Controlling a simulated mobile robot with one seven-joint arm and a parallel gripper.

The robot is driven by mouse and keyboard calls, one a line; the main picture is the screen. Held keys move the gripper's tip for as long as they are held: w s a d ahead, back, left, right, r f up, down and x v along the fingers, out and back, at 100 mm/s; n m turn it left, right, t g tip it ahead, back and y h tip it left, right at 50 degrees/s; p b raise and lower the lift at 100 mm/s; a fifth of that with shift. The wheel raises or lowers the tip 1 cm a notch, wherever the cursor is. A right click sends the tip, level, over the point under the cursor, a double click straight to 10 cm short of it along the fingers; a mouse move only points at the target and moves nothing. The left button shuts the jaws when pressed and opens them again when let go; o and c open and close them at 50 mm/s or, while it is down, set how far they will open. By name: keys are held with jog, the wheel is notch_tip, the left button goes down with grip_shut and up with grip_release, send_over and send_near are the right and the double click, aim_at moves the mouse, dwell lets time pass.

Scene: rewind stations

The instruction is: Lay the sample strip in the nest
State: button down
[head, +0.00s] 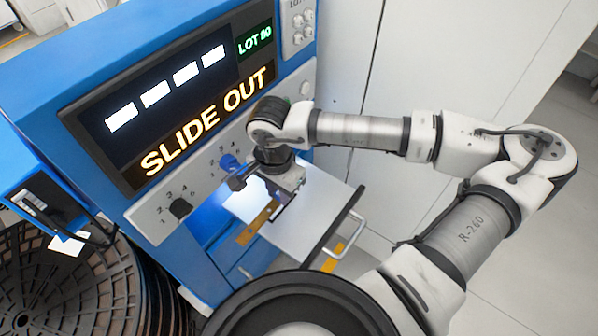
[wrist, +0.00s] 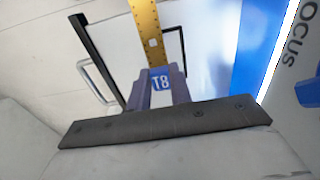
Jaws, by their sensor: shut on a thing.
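My gripper (wrist: 160,82) is shut on the end of the sample strip, where a blue patch marked T8 shows between the fingers. The strip (wrist: 146,30) is amber, with small holes along its edge and a square hole, and extends away from the fingers. In the head view the strip (head: 256,223) shows at lower left of my gripper (head: 284,204), over the pale slid-out plate (head: 318,197). I cannot tell whether the strip touches the plate. The nest cannot be made out; the gripper and strip may hide it.
The blue machine (head: 60,72) stands close on the left; its screen (head: 180,95) reads SLIDE OUT and LOT 00. A blue knob (head: 229,162) and a black knob (head: 180,207) project near my gripper. The plate has a handle (head: 345,237) at its outer edge. Dark reels (head: 60,285) stand at lower left.

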jog(key=w+d+p, duration=0.1)
jog(key=w, duration=0.2)
jog(key=w+d+f+p, duration=0.1)
jog(key=w+d, duration=0.1)
jog(key=w, duration=0.1)
jog(key=w+d+f, duration=0.1)
jog(key=w, duration=0.2)
jog(key=shift+w+d+f+p, duration=0.1)
jog(key=shift+w+d+p, duration=0.1)
jog(key=shift+w+p, duration=0.15)
notch_tip(320, 180, down, 4)
jog(key=shift+s+r+p, duration=0.1)
jog(key=shift+p, duration=0.45)
jog(key=shift+w+d+f+p, duration=0.1)
jog(key=shift+w+f+p, duration=0.2)
jog(key=shift+f, duration=0.25)
jog(key=shift+f, duration=0.1)
jog(key=c, duration=1.3)
grip_release()
jog(key=shift+o, duration=0.2)
